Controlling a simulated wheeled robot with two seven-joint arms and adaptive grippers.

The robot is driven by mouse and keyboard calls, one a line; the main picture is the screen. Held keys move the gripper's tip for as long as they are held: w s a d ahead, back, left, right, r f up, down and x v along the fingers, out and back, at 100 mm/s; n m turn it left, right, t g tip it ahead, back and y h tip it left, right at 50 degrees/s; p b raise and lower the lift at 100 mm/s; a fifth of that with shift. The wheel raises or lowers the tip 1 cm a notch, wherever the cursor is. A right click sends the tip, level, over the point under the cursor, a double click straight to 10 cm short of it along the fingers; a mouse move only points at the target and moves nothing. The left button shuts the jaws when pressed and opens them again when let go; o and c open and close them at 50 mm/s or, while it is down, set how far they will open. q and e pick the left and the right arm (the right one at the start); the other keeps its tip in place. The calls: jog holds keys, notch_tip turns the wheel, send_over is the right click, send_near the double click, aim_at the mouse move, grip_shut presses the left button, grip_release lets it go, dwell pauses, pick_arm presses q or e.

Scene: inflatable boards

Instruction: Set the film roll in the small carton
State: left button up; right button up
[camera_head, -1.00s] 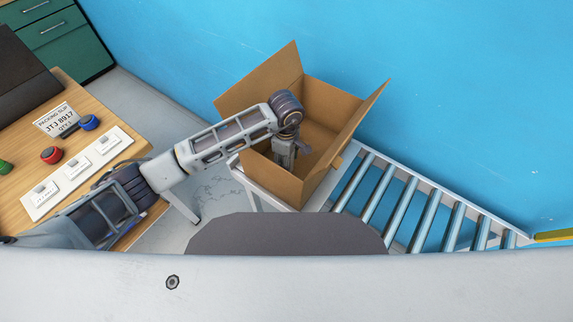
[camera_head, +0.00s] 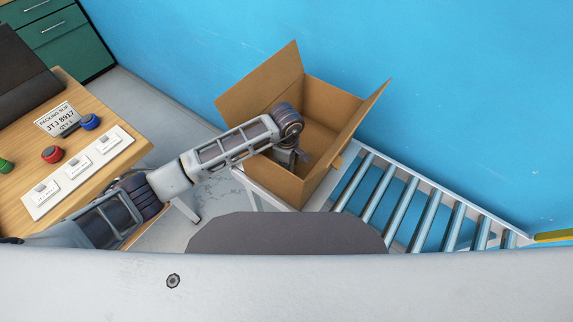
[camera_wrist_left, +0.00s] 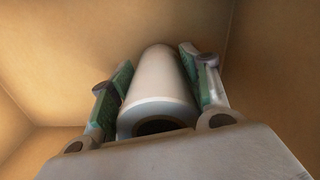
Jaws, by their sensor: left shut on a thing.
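The small carton (camera_head: 336,104) stands open with its flaps up, on a white stand at the end of the roller conveyor. My left gripper (camera_head: 287,157) reaches down inside it, and its fingertips are hidden there in the head view. In the left wrist view the white film roll (camera_wrist_left: 160,78) lies between the two green-padded fingers of my left gripper (camera_wrist_left: 157,80). The gripper is shut on the roll, with brown carton walls around it. I cannot tell whether the roll touches the carton floor. My right gripper is not in view.
A roller conveyor (camera_head: 423,205) runs right from the carton, along the blue wall. On the left a wooden table (camera_head: 23,118) holds a packing slip (camera_head: 58,119), red, blue and green round pieces, and white labelled plates (camera_head: 78,171).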

pick_arm(q)
jog(key=o, duration=1.2)
jog(key=shift+c, duration=0.2)
notch_tip(320, 180, up, 12)
jog(key=shift+r, duration=0.1)
dwell(0.6)
